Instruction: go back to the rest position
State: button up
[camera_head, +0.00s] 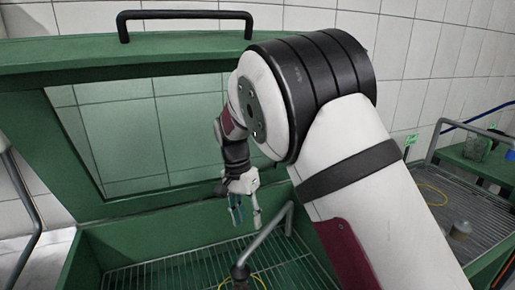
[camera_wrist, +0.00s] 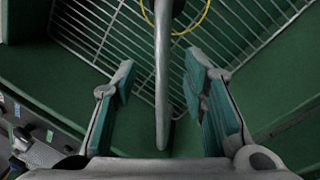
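My gripper (camera_head: 243,212) hangs over the open green washing bin in the head view, above its wire grate (camera_head: 205,272). In the wrist view my gripper (camera_wrist: 163,88) has its two teal-padded fingers well apart, with nothing held between them. A grey bent pipe (camera_head: 265,240) rises from the grate close to my gripper. In the wrist view this pipe (camera_wrist: 162,80) shows between the fingers in the picture, and I cannot tell how far below them it lies. My white arm hides part of the bin's right side.
The bin's green lid (camera_head: 105,62) stands open behind my gripper, with a window and a black handle (camera_head: 185,14). A yellow ring (camera_wrist: 203,14) lies around the pipe's base. At the right is another grated basin (camera_head: 475,215) with a small cup (camera_head: 461,229).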

jog(key=s+d+r+n+t+y, duration=0.2)
jog(key=s+d+r+n, duration=0.1)
jog(key=s+d+r, duration=1.05)
jog(key=s+d+r+n+t, duration=0.1)
jog(key=s+d, duration=0.3)
jog(key=s, duration=0.5)
jog(key=s+d+r+n+t, duration=0.1)
jog(key=s+d+n+t, duration=0.1)
jog(key=s+d, duration=0.3)
jog(key=s, duration=0.4)
jog(key=shift+d+r+n+p, duration=0.2)
jog(key=shift+d+n+p, duration=0.1)
jog(key=shift+s, duration=0.1)
